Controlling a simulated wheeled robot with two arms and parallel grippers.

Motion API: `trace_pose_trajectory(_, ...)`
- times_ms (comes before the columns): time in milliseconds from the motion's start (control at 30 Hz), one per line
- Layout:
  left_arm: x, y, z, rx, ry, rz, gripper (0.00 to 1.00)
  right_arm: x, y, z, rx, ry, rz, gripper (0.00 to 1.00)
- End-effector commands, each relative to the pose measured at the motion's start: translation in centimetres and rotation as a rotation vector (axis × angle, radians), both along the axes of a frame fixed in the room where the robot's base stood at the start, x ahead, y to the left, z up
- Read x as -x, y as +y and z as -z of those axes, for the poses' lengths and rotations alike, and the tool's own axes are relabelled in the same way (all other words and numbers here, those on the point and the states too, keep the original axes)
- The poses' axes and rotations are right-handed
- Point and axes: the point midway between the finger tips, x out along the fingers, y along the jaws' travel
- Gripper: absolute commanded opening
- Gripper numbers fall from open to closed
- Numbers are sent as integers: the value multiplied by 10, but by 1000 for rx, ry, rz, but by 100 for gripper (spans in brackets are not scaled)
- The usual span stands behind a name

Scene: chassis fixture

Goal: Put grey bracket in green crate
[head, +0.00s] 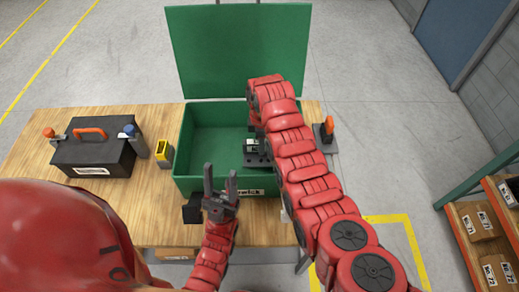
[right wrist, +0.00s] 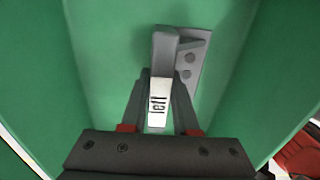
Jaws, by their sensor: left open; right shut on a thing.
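The green crate (head: 205,135) stands on the wooden table with its lid (head: 240,50) open at the back. My right gripper (head: 256,148) reaches down inside the crate, toward its right side. In the right wrist view my right gripper (right wrist: 160,88) is shut on the grey bracket (right wrist: 165,48), which carries a white label reading "left". The bracket's plate with holes (right wrist: 192,68) lies close to a green crate surface; I cannot tell if they touch. My left gripper (head: 220,172) is open and empty in front of the crate's front wall.
A black toolbox (head: 93,155) with an orange handle stands on the table's left. A yellow block (head: 164,154) is beside the crate. An orange-handled thing (head: 327,132) stands right of the crate. A shelf with boxes (head: 480,222) is at far right.

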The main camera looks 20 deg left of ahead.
Motion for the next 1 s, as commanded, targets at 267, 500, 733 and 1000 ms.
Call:
trace_pose_trajectory(267, 0, 0, -7, 0, 1, 0, 50, 0, 0, 19, 0, 0, -1, 0)
trace_pose_trajectory(500, 0, 0, -6, 0, 1, 0, 50, 0, 1, 38, -1, 0, -1, 0)
trace_pose_trajectory(733, 0, 0, -6, 0, 1, 0, 50, -1, 1, 41, -3, -2, 0, 0)
trace_pose_trajectory(1000, 0, 0, -3, 0, 1, 0, 50, 0, 0, 45, -2, -2, 0, 41)
